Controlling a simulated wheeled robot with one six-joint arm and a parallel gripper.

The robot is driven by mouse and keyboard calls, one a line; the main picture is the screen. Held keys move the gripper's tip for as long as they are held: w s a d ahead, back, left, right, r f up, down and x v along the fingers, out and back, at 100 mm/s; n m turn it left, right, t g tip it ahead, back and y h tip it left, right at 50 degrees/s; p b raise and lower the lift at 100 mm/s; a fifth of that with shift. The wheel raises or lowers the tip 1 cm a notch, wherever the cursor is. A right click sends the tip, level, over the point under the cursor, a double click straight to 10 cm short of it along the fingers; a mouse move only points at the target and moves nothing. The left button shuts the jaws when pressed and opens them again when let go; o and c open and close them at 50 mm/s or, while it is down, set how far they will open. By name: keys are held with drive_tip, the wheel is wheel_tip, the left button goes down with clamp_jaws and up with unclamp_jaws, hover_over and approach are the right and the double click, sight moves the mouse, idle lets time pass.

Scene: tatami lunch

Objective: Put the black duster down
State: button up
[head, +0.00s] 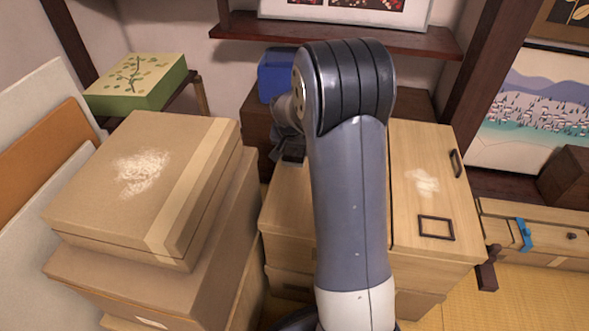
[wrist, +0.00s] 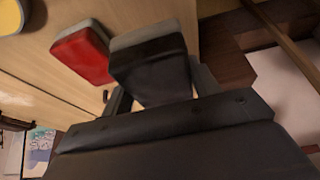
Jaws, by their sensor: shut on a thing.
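The black duster (wrist: 150,62), a dark block with a grey felt side, is between the fingers of my gripper (wrist: 162,88) in the wrist view. My gripper is shut on it. A wooden surface lies behind the duster; I cannot tell whether the duster touches it. In the head view my own arm hides most of my gripper and the duster, over the left part of the wooden chest (head: 408,218).
A red duster (wrist: 80,54) lies close beside the black one, and a yellow round thing (wrist: 10,16) shows at the corner. White powder marks the chest top and the stacked cardboard boxes (head: 95,195) at left. A blue bin (head: 274,78) stands behind.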

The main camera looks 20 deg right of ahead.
sight(293, 154)
wheel_tip(293, 154, down, 7)
drive_tip(key=shift+r+b, duration=0.2)
drive_tip(key=shift+b, duration=0.6)
drive_tip(key=shift+f, duration=0.2)
drive_tip(key=o, duration=0.9)
drive_tip(key=shift+r, duration=0.1)
drive_tip(key=shift+o, duration=0.2)
drive_tip(key=p+v, duration=0.3)
drive_tip(key=v, duration=0.9)
drive_tip(key=shift+r, duration=0.1)
